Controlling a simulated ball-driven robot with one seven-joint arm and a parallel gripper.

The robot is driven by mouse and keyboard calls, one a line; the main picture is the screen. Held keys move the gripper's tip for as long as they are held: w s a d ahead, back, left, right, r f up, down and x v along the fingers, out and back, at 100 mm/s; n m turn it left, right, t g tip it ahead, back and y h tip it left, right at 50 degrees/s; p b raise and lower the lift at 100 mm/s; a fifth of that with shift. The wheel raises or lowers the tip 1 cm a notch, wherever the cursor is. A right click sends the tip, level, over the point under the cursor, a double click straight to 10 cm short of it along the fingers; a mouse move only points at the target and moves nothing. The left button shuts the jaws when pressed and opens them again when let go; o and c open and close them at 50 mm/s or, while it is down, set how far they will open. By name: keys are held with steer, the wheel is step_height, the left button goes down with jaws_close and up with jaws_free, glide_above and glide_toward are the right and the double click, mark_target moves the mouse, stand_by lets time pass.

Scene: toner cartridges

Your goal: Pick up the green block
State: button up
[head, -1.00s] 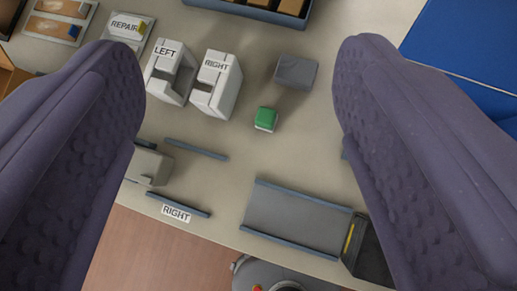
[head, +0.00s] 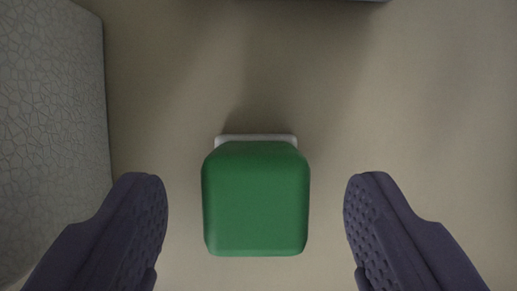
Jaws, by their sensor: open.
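The green block (head: 255,198) is near the middle of the head view, a rounded cube with a pale base (head: 256,139) showing at its upper edge. It rests on the beige table. My gripper (head: 255,215) is open, with one dark purple textured finger to the left of the block and one to the right. A gap of bare table shows on both sides, so neither finger appears to touch the block.
A pale grey cracked-texture surface (head: 50,130) stands close on the left, near my left finger. A grey object's edge (head: 330,1) shows at the top. The table (head: 430,110) is clear to the right.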

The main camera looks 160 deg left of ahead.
steer(key=shift+x, duration=1.1)
steer(key=shift+r, duration=0.1)
steer(key=shift+c, duration=0.2)
steer(key=c, duration=1)
steer(key=shift+c, duration=0.2)
steer(key=shift+r, duration=0.65)
steer(key=p+v, duration=0.2)
steer(key=shift+s+d+r, duration=0.1)
steer(key=shift+d+r, duration=0.1)
steer(key=shift+r, duration=0.2)
steer(key=s, duration=0.5)
steer(key=s+d, duration=0.1)
steer(key=s, duration=0.4)
steer(key=s+r, duration=0.1)
steer(key=s, duration=0.4)
steer(key=shift+d+p, duration=0.3)
steer(key=shift+d, duration=0.1)
